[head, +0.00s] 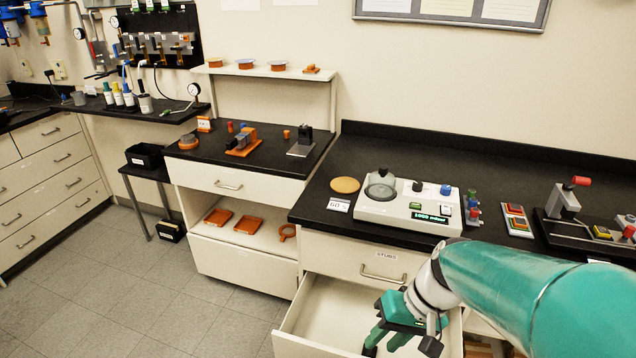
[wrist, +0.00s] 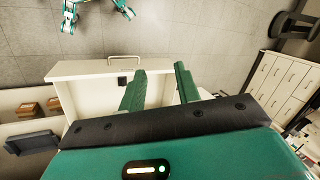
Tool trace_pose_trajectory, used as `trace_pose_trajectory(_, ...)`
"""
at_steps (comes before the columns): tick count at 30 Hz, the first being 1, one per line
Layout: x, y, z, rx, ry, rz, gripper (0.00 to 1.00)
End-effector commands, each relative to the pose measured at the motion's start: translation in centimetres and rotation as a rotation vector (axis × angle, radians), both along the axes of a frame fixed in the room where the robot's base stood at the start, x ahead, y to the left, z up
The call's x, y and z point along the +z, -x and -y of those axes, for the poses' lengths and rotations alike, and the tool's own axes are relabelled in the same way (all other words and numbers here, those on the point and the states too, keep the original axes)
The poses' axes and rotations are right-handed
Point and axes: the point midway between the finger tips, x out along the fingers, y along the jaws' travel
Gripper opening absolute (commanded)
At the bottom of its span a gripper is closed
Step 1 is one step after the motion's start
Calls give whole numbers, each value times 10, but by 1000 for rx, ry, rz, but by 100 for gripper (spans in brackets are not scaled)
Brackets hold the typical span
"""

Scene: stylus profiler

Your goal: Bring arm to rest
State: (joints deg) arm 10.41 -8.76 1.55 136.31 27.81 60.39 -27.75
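My arm (head: 530,285), teal with a white wrist, reaches in from the lower right in the head view. My gripper (head: 400,345) hangs fingers down over the pulled-out drawer (head: 312,318) below the right counter. In the wrist view my gripper (wrist: 160,72) has its two green fingers apart, with nothing seen between them. The drawer front (wrist: 85,68) with its handle (wrist: 125,57) lies beyond the fingertips there. Whether the fingers touch the drawer cannot be told.
The counter above carries a white instrument (head: 408,208), an orange disc (head: 345,185), and a lever press (head: 563,203) at right. A lower cabinet (head: 240,262) with orange trays stands left of the drawer. The tiled floor (head: 130,290) is clear at left.

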Motion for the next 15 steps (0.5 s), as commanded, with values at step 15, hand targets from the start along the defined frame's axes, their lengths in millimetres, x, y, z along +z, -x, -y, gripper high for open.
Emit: trace_pose_trajectory(15, 97, 43, 30, -125, 367, 419, 33)
